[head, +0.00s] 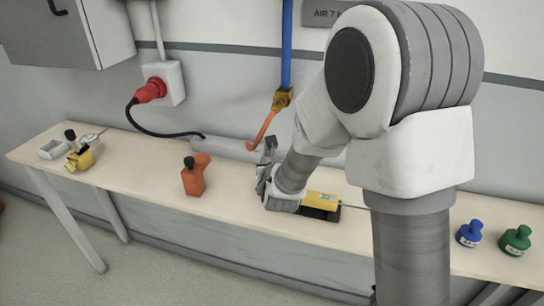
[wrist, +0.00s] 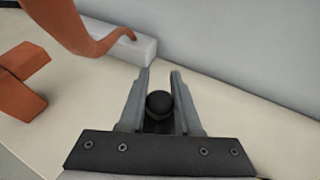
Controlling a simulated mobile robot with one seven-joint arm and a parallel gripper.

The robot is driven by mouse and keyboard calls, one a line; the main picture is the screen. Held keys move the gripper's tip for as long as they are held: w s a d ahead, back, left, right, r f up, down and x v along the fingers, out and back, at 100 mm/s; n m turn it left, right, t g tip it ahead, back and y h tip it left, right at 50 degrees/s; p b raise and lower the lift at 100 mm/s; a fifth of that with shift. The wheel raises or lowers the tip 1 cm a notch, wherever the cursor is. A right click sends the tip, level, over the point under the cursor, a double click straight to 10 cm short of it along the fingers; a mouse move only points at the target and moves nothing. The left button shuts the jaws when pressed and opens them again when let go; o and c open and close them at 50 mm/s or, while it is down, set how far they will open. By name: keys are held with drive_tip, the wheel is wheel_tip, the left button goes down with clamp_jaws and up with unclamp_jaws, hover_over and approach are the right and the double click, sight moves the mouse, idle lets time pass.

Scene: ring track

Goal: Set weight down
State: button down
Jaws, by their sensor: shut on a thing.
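My gripper (head: 266,172) is over the middle of the bench in the head view, beside a yellow device. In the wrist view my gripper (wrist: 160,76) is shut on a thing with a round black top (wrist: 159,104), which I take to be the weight. The top sits between the two grey fingers. Its lower part is hidden, so I cannot tell whether it touches the bench. A blue weight (head: 469,234) and a green weight (head: 516,241) stand upright at the right end of the bench, well away from my gripper.
The long bench (head: 135,165) runs along the wall. An orange block with a black knob (head: 193,180) stands left of my gripper. A yellow device (head: 322,199) lies to its right. An orange hose (head: 263,130) hangs down behind. A yellow tool (head: 80,160) and white tray (head: 52,149) are far left.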

drive_tip(key=shift+f, duration=0.4)
drive_tip(key=shift+f, duration=0.1)
drive_tip(key=c, duration=1.1)
unclamp_jaws()
drive_tip(key=shift+f, duration=0.25)
drive_tip(key=o, duration=0.5)
drive_tip(key=shift+r, duration=0.1)
drive_tip(key=shift+r, duration=0.1)
